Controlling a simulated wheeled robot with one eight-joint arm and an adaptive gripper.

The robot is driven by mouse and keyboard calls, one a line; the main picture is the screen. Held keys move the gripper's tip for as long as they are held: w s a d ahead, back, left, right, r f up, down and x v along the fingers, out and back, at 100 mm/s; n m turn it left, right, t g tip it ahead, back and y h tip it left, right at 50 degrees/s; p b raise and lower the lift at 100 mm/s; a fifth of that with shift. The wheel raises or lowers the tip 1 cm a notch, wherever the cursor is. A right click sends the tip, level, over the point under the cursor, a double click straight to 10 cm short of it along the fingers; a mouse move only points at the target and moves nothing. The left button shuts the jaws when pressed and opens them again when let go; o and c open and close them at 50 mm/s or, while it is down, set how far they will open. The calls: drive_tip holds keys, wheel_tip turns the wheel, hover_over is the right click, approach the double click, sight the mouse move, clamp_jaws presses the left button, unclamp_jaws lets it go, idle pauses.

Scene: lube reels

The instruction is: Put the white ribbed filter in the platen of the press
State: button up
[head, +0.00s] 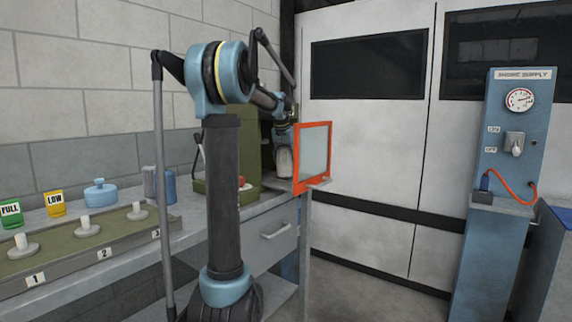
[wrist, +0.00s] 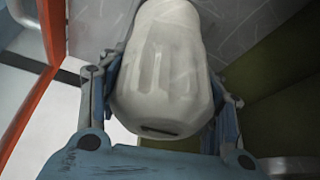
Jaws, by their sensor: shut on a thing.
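The white ribbed filter (wrist: 165,70) fills the middle of the wrist view, between the two blue fingers of my gripper (wrist: 165,95), which is shut on it. In the head view the filter (head: 285,162) shows as a pale shape below my gripper (head: 284,142), at the opening of the green press (head: 232,155). The press has an open orange-framed guard door (head: 313,155) to the right of the filter. My arm hides much of the press. The platen cannot be made out, and I cannot tell whether the filter touches it.
The grey bench (head: 195,225) runs along the wall with a numbered rack (head: 85,245) of pegs. A green FULL can (head: 11,214), a yellow LOW can (head: 56,204) and a blue lidded pot (head: 100,193) stand behind it. A blue engine supply post (head: 510,150) stands at right.

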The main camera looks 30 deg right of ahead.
drive_tip(key=shift+w+d+f, duration=0.55)
drive_tip(key=shift+w+d, duration=0.1)
drive_tip(key=shift+w, duration=0.1)
drive_tip(key=shift+s+a+f, duration=0.1)
drive_tip(key=shift+a+f, duration=0.05)
drive_tip(key=shift+a, duration=0.1)
drive_tip(key=shift+d+f, duration=0.1)
drive_tip(key=shift+d, duration=0.1)
drive_tip(key=shift+f, duration=0.1)
drive_tip(key=o, duration=1.2)
